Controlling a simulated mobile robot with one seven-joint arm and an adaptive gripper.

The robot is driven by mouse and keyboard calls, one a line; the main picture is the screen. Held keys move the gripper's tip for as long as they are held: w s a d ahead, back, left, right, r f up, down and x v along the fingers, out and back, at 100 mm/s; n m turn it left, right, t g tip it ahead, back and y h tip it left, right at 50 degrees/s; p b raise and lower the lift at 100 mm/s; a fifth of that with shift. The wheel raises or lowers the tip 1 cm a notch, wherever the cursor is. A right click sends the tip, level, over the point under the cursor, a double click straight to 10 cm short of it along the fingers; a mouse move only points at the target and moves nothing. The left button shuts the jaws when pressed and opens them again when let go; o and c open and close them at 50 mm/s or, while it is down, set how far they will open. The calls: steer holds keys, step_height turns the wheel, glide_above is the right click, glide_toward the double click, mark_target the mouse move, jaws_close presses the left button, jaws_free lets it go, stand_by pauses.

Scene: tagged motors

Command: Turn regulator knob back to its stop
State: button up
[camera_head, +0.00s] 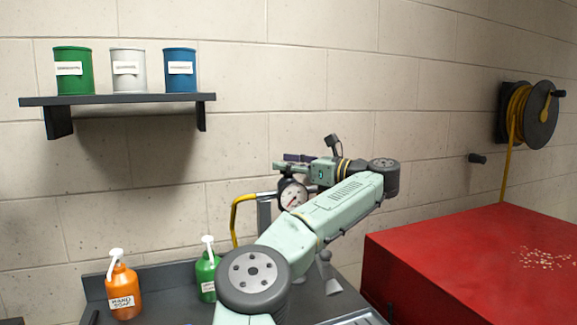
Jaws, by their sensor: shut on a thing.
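The regulator shows by its round white-faced gauge (292,195), in front of the wall at the picture's middle. A yellow hose (236,218) curves from its left side. A grey upright post (264,215) stands below it. My gripper (292,164) is just above the gauge, its dark fingers closed at the top of the regulator. The knob is hidden by the fingers, so its turn angle cannot be read. My green arm covers the regulator's right side and part of the bench.
An orange soap bottle (123,290) and a green pump bottle (207,272) stand on the dark bench (165,291). A shelf (120,100) holds green, white and blue cans. A red cabinet (470,255) is at right, below a hose reel (533,116).

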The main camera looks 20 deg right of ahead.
steer(key=shift+a, duration=0.1)
steer(key=o, duration=1.2)
steer(key=v, duration=1.2)
steer(key=shift+c, duration=0.2)
